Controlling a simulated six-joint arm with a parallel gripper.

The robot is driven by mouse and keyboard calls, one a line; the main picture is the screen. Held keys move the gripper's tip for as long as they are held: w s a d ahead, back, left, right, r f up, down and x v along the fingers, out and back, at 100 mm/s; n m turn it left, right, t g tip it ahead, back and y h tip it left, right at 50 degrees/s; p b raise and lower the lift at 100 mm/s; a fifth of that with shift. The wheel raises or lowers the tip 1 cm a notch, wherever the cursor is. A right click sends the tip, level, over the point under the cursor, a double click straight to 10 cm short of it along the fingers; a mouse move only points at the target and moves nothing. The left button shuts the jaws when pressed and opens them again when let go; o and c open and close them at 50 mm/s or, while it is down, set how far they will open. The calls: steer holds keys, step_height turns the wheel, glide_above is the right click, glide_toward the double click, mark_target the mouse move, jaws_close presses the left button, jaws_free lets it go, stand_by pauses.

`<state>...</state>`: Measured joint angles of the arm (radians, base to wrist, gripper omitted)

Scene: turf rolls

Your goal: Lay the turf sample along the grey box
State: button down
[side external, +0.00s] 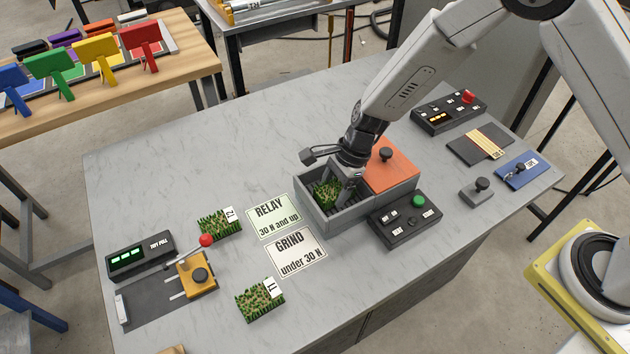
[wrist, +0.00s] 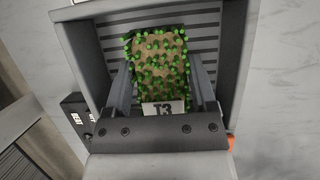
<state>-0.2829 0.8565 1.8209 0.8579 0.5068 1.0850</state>
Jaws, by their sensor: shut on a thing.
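The turf sample (wrist: 158,65) labelled T3 is a brown block with green tufts. It also shows in the side external view (side external: 326,193), inside the grey box (side external: 318,226). My gripper (side external: 337,190) reaches down into the open left part of the box and is shut on the sample, one finger on each side. In the wrist view the fingers (wrist: 160,85) flank the sample over the box's ribbed floor (wrist: 205,35). The sample looks roughly in line with the box walls. I cannot tell whether it touches the floor.
An orange lid with a black knob (side external: 393,168) covers the box's right part. A control box with a green button (side external: 405,220) stands in front. RELAY (side external: 268,217) and GRIND (side external: 295,251) cards lie left. Turf samples T2 (side external: 219,225) and T1 (side external: 259,300) lie farther left.

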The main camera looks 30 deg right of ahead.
steer(key=shift+f, duration=0.1)
jaws_free()
steer(key=v, duration=1.2)
stand_by(0.7)
steer(key=s+d+r+n+t+h, duration=0.1)
steer(key=s+d+n+h, duration=0.1)
steer(key=s+d+n, duration=0.5)
steer(key=s+d+r+n+t+h, duration=0.1)
steer(key=s+d+r+n+h, duration=0.1)
steer(key=s+d+n, duration=0.5)
steer(key=shift+d+r+n+t, duration=0.25)
steer(key=shift+r+n+t, duration=0.05)
steer(key=shift+n, duration=1.7)
